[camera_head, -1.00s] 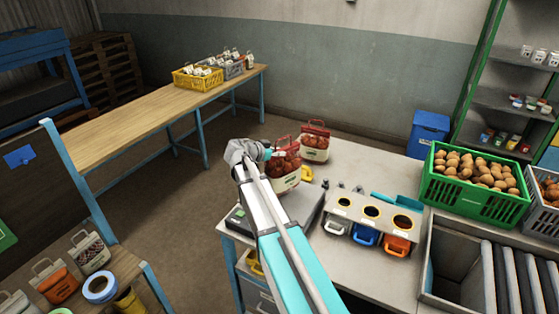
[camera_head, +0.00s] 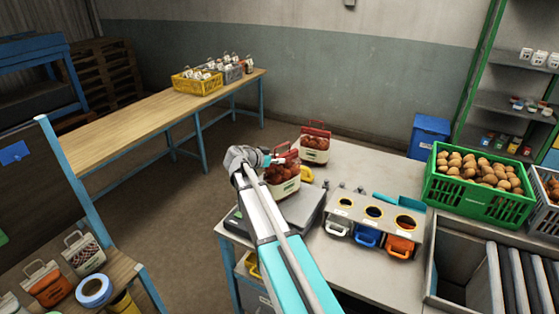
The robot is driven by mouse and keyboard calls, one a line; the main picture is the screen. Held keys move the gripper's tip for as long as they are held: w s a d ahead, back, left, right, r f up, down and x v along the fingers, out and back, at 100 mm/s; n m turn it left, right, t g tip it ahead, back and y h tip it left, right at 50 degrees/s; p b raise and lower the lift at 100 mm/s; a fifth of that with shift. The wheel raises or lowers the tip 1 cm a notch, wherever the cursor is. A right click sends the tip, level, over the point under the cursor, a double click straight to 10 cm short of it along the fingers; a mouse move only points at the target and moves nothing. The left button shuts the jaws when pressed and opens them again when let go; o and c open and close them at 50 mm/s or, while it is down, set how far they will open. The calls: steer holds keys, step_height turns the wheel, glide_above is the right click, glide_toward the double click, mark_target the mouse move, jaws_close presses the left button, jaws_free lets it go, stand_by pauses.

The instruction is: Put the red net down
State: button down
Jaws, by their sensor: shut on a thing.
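My gripper (camera_head: 270,160) is shut on a red net (camera_head: 282,172) with a pale label band. The net hangs upright near the back of a grey scale (camera_head: 302,207) on the worktable. I cannot tell whether its base touches the scale or is just above it. A second, similar red net bag (camera_head: 314,144) stands upright behind it, near the table's back edge. My arm hides part of the scale.
A yellow object (camera_head: 306,174) lies right of the held net. A holder with several coloured-handled tools (camera_head: 372,222) stands right of the scale. A green crate of potatoes (camera_head: 479,193) is further right. The left wooden bench (camera_head: 140,122) has clear room.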

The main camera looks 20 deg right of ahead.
steer(key=shift+f, duration=0.1)
steer(key=c, duration=0.5)
jaws_free()
steer(key=shift+s+a+r, duration=0.1)
steer(key=shift+a+r, duration=0.3)
steer(key=p+v, duration=0.4)
steer(key=v, duration=0.7)
steer(key=shift+s, duration=0.1)
